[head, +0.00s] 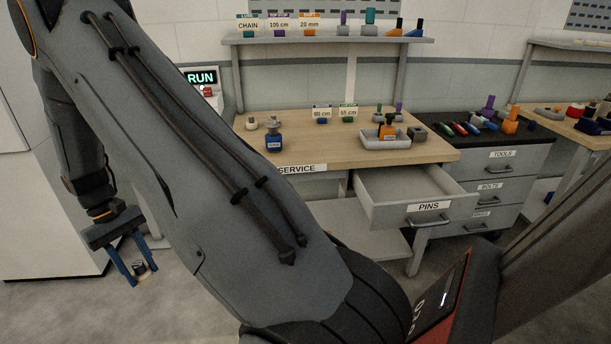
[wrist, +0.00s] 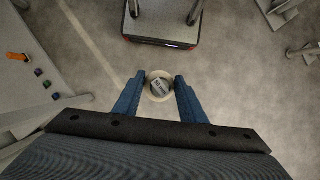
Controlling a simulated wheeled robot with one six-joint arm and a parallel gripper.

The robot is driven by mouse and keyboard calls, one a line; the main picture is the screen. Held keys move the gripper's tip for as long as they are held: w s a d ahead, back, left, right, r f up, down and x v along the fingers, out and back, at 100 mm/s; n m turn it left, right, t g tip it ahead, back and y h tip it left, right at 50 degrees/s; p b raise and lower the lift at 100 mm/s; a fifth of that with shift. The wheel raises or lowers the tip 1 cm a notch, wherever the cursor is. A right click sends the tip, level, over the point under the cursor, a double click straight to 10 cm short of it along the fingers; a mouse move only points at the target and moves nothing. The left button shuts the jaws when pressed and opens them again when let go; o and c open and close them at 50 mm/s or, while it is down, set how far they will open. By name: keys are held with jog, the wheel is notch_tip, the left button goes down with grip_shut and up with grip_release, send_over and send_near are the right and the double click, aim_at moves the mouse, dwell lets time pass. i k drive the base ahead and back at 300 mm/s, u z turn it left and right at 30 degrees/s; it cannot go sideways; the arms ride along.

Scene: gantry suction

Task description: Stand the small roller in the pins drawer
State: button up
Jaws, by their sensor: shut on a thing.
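My gripper (head: 137,273) is at the lower left in the head view, below the bench top and well left of the drawer. Its blue fingers are shut on the small roller (head: 147,269), a pale ring-ended piece with a dark middle. In the wrist view the roller (wrist: 159,86) sits between the fingertips (wrist: 160,90), with its round end and a small label facing the camera. The pins drawer (head: 428,207) is pulled open under the right part of the service bench. Its visible inside looks empty; the part behind the front panel is hidden.
The service bench (head: 330,150) carries a blue bottle (head: 274,138), small pale rollers (head: 252,123) and a grey tray (head: 369,136). A dark-topped tool cabinet (head: 500,158) stands to its right. A shelf (head: 330,39) runs above. Open floor lies around my gripper.

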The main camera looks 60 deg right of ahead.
aim_at(404, 196)
jog(key=i, duration=0.95)
jog(key=z, duration=2.85)
jog(key=i, duration=1)
